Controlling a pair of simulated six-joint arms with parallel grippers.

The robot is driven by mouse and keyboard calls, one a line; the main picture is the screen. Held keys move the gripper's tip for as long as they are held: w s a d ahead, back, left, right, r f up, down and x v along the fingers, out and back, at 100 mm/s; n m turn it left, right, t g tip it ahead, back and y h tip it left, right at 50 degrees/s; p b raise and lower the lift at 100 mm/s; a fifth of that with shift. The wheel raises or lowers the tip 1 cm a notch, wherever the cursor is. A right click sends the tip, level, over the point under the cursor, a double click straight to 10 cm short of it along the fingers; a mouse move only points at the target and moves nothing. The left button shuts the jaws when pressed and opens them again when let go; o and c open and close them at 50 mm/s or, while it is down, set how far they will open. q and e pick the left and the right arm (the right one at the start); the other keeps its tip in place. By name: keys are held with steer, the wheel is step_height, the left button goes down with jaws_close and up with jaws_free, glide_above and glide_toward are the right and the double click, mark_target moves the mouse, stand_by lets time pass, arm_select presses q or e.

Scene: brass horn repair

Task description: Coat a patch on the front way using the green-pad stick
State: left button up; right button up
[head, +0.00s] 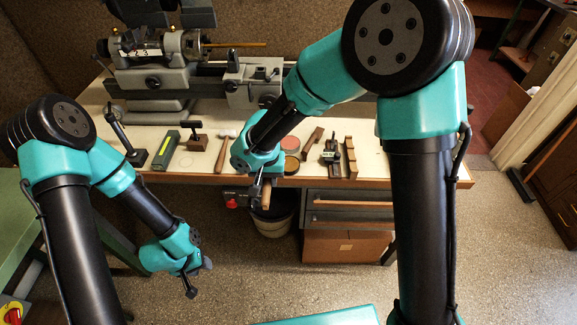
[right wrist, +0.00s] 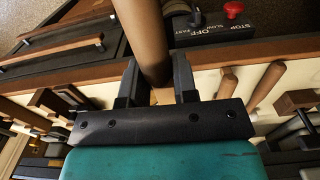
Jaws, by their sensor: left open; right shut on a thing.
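My right gripper (head: 258,190) is shut on a brown wooden stick (head: 266,194) just in front of the bench's front edge. The right wrist view shows the stick (right wrist: 146,40) as a thick round handle between the two dark fingers. No green pad shows on it in either view, so I cannot tell whether it is the green-pad stick. The grey lathe (head: 150,80) stands at the back of the bench with its bed running right; my right arm hides part of the bed, and I cannot make out the front way clearly. My left gripper (head: 190,290) is open and empty, low in front of the bench.
A bucket (head: 272,225) and drawers (head: 345,222) are below. A red button (right wrist: 233,9) is close to the stick.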

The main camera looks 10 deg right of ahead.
stand_by(0.5)
glide_toward(289, 174)
steer(key=s, duration=0.2)
steer(key=shift+s+a+r, duration=0.2)
steer(key=shift+a+r, duration=0.05)
steer(key=shift+a, duration=0.05)
steer(key=shift+f, duration=3)
steer(key=shift+f, duration=0.6)
stand_by(0.4)
step_height(289, 174, up, 7)
stand_by(1.1)
